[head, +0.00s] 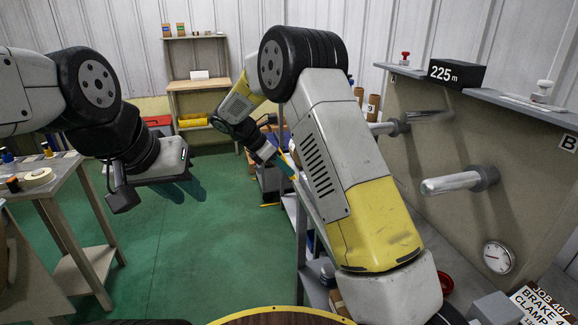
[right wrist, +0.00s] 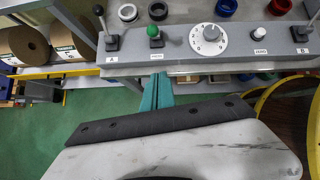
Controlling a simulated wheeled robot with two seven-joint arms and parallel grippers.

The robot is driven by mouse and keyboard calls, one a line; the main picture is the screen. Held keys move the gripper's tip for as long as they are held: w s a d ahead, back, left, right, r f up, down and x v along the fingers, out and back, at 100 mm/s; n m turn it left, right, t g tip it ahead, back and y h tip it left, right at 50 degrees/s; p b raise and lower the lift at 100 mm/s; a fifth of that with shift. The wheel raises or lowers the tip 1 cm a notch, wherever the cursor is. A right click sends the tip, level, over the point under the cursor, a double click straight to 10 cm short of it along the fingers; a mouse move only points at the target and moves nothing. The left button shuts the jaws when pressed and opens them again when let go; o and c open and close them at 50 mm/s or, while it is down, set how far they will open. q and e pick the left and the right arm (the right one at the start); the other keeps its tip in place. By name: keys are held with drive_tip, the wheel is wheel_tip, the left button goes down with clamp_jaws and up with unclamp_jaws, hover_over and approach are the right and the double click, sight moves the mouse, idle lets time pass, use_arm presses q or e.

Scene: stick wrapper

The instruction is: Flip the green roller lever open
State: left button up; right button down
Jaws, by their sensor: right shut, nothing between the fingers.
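The green-knobbed lever (right wrist: 153,32) stands on the grey control panel (right wrist: 205,66) in the right wrist view, its knob up on a short stalk. My right gripper (right wrist: 157,76) has its teal fingers together and empty, at the panel's front edge just below the lever, apart from the knob. In the head view my right gripper (head: 287,168) is partly hidden, and I cannot make out the lever there. My left gripper (head: 172,190) hangs at the left over the green floor, far from the panel; its finger gap is unclear.
Black levers (right wrist: 110,40) and (right wrist: 300,32) flank the green one, with a white dial (right wrist: 208,39) and white button (right wrist: 261,31) between. Coloured rings lie behind. Brown rolls (right wrist: 26,44) stand at left.

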drive_tip(key=w+d+f, duration=0.2)
drive_tip(key=d+f, duration=0.2)
drive_tip(key=d, duration=0.4)
drive_tip(key=shift+w+d+f, duration=0.2)
drive_tip(key=shift+w, duration=0.1)
drive_tip(key=shift+d+r, duration=0.1)
drive_tip(key=d+r+y, duration=0.1)
drive_tip(key=y, duration=0.1)
drive_tip(key=d+r+y, duration=0.1)
drive_tip(key=d+y, duration=0.1)
drive_tip(key=w+d+g+y, duration=0.1)
drive_tip(key=y, duration=0.1)
drive_tip(key=shift+d+r, duration=0.35)
drive_tip(key=shift+r, duration=0.05)
drive_tip(key=shift+w+d+g+y, duration=0.25)
drive_tip(key=shift+d+g+y, duration=0.05)
drive_tip(key=shift+d+y, duration=0.95)
drive_tip(key=shift+w+d+g+y, duration=0.2)
drive_tip(key=shift+d+g+y, duration=0.1)
drive_tip(key=shift+d+y, duration=0.95)
